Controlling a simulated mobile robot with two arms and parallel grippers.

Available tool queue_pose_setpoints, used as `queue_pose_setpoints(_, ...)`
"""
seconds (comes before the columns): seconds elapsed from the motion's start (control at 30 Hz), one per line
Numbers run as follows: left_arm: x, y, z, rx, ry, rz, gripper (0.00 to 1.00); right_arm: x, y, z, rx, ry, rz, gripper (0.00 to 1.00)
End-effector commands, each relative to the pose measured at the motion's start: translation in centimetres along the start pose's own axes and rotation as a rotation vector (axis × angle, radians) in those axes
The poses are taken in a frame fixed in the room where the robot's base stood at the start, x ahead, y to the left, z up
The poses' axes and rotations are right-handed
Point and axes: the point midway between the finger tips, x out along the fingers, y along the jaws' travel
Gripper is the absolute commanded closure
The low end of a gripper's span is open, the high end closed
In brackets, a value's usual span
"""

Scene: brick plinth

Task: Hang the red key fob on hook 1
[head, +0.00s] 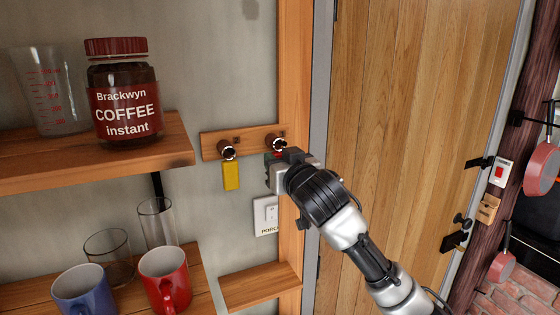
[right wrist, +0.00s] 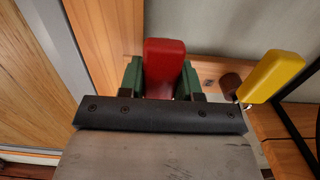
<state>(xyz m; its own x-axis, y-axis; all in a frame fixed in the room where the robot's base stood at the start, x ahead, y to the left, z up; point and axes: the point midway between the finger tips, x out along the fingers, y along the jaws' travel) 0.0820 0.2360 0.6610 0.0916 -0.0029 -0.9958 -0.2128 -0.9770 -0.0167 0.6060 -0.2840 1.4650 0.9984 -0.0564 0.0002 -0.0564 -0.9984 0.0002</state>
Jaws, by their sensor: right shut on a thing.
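The red key fob (right wrist: 165,65) stands between the green-padded fingers of my right gripper (right wrist: 163,82) in the right wrist view. The gripper is shut on it. In the head view my right gripper (head: 275,168) is just below the right hook (head: 276,143) of a wooden hook rail (head: 250,138), and hides most of the fob. A light ring shows at that hook's tip; I cannot tell if it is around the hook. The left hook (head: 227,150) carries a yellow fob (head: 231,176). I cannot read hook numbers. My left gripper is not in view.
A shelf (head: 165,150) with a coffee jar (head: 122,95) and measuring cup (head: 50,90) is left of the rail. A lower shelf holds mugs and glasses. A door frame post (head: 295,60) stands close on the right.

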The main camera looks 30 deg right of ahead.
Motion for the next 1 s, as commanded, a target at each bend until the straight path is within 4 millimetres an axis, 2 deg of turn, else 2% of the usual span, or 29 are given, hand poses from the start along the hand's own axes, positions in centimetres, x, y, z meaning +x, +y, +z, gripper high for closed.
queue_pose_setpoints(0.4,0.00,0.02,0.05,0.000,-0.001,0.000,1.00,-0.01,0.02,-0.01,0.000,0.000,0.000,0.89)
queue_pose_setpoints(0.43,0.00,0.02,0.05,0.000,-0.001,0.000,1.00,-0.01,0.02,-0.01,0.000,0.000,0.000,0.65)
queue_pose_setpoints(0.6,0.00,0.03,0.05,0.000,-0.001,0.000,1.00,-0.01,0.02,-0.01,0.000,0.000,0.000,0.39)
queue_pose_setpoints(0.87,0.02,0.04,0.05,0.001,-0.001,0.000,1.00,-0.03,0.02,0.01,0.000,0.000,0.000,0.37)
queue_pose_setpoints(1.0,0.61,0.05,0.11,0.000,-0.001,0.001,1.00,-0.83,0.02,0.18,0.000,0.001,0.000,0.37)
